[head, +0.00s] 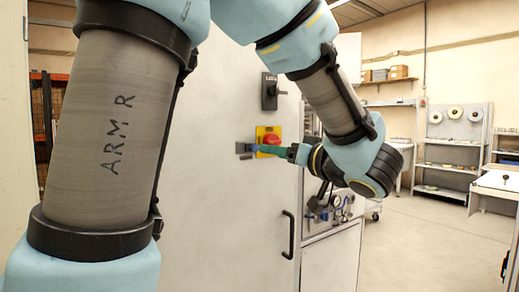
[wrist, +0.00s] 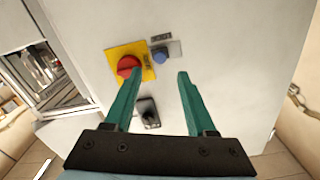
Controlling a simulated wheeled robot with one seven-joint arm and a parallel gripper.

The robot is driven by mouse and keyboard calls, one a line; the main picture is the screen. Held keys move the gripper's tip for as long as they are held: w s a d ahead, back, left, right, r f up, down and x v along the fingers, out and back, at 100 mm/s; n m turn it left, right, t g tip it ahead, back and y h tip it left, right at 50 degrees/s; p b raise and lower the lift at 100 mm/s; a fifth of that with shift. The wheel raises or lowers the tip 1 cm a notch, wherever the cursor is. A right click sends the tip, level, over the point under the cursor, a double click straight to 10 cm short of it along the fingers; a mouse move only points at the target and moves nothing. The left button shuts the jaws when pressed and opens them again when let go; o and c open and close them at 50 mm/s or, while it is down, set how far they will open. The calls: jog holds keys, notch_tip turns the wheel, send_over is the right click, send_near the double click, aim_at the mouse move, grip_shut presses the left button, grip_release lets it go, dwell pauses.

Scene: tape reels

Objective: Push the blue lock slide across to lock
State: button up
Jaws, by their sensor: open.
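The blue lock slide (wrist: 160,56) is a small blue knob on a grey plate (wrist: 175,49) on the white cabinet face. In the wrist view it lies ahead of my gripper (wrist: 155,78), between the lines of the two green fingers and nearer the left one. My gripper is open with nothing between its fingers. In the head view my gripper (head: 262,149) reaches left to the slide (head: 254,148), which is partly covered by the fingertips. I cannot tell whether they touch.
A red rotary switch (wrist: 128,66) on a yellow plate sits right beside the slide. A black handle switch (wrist: 148,113) is also on the cabinet, above the slide in the head view (head: 269,92). A black door handle (head: 288,235) sticks out lower down. Shelves (head: 450,150) stand far right.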

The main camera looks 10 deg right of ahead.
aim_at(256, 148)
jog(key=p+x, duration=0.1)
jog(key=x, duration=0.7)
jog(key=shift+a+f, duration=0.1)
grip_shut()
dwell(1.2)
